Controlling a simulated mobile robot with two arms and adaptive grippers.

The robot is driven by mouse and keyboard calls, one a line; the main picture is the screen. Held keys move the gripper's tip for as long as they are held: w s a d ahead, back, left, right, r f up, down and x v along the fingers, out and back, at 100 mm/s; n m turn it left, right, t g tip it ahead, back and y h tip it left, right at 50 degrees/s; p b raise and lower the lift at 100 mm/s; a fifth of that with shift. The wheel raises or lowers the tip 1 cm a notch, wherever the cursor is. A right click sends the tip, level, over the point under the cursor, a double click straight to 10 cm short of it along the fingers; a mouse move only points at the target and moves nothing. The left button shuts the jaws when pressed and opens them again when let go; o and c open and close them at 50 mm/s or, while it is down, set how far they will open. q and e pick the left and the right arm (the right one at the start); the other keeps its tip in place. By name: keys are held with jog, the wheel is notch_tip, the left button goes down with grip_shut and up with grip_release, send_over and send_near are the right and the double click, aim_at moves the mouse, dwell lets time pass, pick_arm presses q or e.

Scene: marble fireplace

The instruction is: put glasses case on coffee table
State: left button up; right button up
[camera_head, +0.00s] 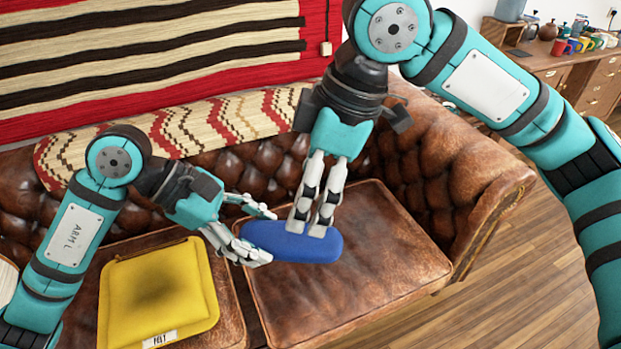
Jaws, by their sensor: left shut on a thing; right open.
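The glasses case (322,248) is a blue, rounded, elongated case lying along the brown leather sofa's seat cushion (385,262), or just above it; I cannot tell which. My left gripper (266,238) has its fingers around the case's left end and is shut on it. My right gripper (309,229) points down from above, its fingertips in front of the case's middle and hiding part of it. It is open, with only a small gap between its fingers; I cannot tell whether it touches the case. No coffee table shows in this view.
A yellow felt item (160,292) with a label lies on the left seat cushion. A patterned throw (215,122) drapes the sofa back under a striped wall hanging (170,45). Wood floor (520,275) is clear at right. A wooden cabinet (595,85) holds several mugs.

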aim_at(288, 236)
jog(key=x, duration=1.1)
jog(key=shift+a+f, duration=0.1)
jog(key=shift+f, duration=0.05)
jog(key=shift+c, duration=0.4)
jog(key=shift+w, duration=0.15)
jog(key=c, duration=0.9)
jog(key=o, duration=0.8)
jog(key=shift+o, duration=0.9)
